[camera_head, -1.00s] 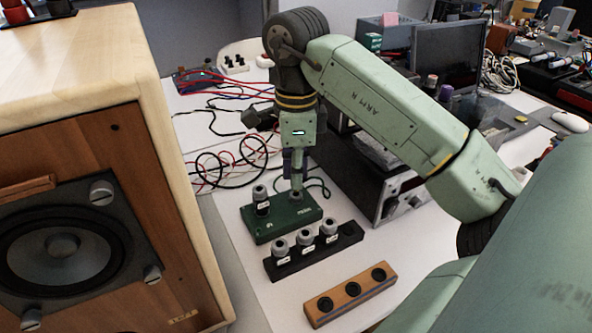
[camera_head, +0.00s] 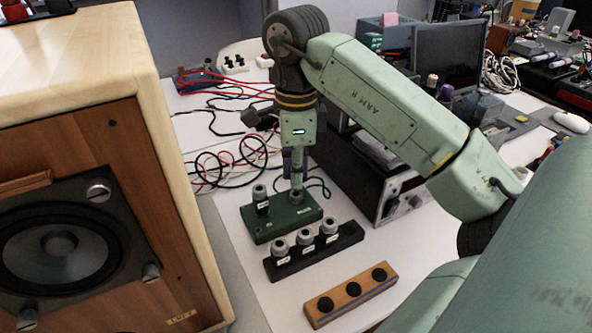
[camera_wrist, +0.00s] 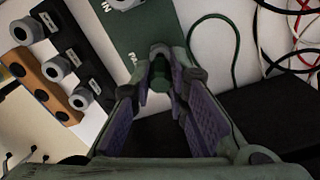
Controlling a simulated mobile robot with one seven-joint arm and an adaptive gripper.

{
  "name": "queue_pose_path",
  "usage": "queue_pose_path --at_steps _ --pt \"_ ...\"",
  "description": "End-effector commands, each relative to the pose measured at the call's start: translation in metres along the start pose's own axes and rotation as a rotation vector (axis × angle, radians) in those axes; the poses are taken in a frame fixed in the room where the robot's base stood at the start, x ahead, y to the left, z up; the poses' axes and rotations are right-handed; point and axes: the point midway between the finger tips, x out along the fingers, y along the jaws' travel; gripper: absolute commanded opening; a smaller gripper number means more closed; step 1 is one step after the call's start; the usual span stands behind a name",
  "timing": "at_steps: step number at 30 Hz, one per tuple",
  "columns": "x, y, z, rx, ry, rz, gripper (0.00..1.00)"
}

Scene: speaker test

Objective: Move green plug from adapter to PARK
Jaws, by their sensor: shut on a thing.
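The adapter is a dark green box (camera_head: 275,228) on the white bench. A dark plug with a grey cap (camera_head: 261,200) stands upright at its left end. My gripper (camera_head: 297,180) points down over the box's right end. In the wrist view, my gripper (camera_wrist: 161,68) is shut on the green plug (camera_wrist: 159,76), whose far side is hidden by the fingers. I cannot tell whether the plug is seated in the box or just above it. The green box (camera_wrist: 122,35) carries a label "IN" and letters that seem to begin "PA", partly covered beside my gripper.
A black strip (camera_head: 345,243) with several grey-capped plugs lies in front of the box. A wooden block (camera_head: 352,300) with three dark sockets lies nearer. The wooden speaker (camera_head: 150,130) rises at left, a metal-cased instrument (camera_head: 395,200) at right. Loose cables (camera_head: 235,165) lie behind.

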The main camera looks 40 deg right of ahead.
Motion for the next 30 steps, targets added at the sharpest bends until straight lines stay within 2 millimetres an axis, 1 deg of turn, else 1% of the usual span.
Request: queue_pose_path --at_steps 8,30 --pt "0.001 0.000 0.000 0.000 0.000 0.000 0.00" --pt "0.015 0.000 0.000 0.000 0.000 0.000 0.00"
